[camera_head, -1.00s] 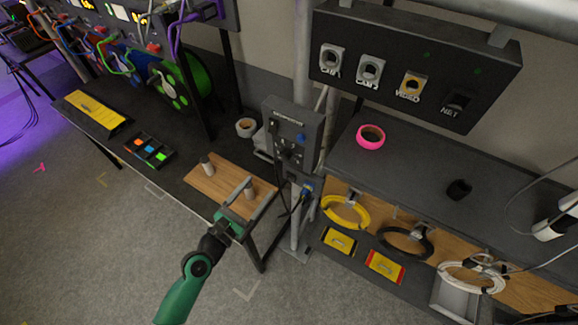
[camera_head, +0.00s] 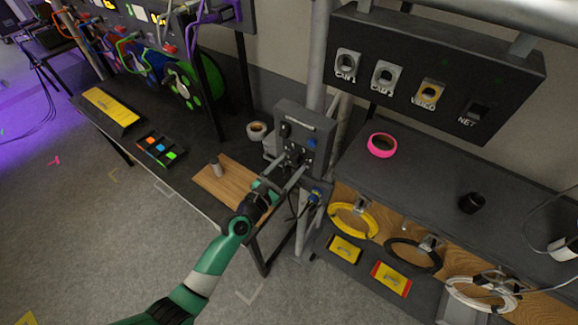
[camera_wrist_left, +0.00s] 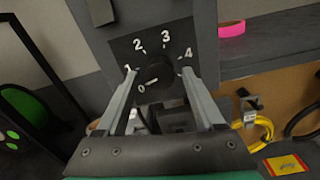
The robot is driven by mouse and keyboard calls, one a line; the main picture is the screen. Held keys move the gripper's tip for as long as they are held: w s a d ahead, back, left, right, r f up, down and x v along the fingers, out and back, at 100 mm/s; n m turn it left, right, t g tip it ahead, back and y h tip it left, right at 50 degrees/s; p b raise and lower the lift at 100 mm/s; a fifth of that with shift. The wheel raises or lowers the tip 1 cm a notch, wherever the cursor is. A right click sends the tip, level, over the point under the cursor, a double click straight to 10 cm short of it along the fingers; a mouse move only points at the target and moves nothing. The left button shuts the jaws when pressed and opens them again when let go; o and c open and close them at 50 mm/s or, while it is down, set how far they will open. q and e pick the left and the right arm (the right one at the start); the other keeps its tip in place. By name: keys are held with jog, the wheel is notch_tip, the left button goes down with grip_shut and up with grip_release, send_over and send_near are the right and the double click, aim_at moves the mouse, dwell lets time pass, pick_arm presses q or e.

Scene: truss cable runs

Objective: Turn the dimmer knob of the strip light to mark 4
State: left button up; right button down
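The strip light's dimmer knob (camera_wrist_left: 159,74) is black and round, on a dark dial plate with white marks 0 to 4. A small pale line shows at its lower left near the 0, but I cannot tell for sure that it is the pointer. The grey control box (camera_head: 307,127) carries the dial on its lower front. My left gripper (camera_head: 290,165) is at the box, facing the dial. In the left wrist view its fingers (camera_wrist_left: 159,80) stand apart, one on each side of the knob, with narrow gaps showing. My right gripper is not in view.
A wooden board (camera_head: 232,190) with an upright peg (camera_head: 215,167) lies on the black table below. A blue connector (camera_head: 315,197) with a cable sits below the box. A black socket panel (camera_head: 430,75) and a shelf with a pink tape roll (camera_head: 382,145) are to the right.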

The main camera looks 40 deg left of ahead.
pick_arm(q)
grip_shut()
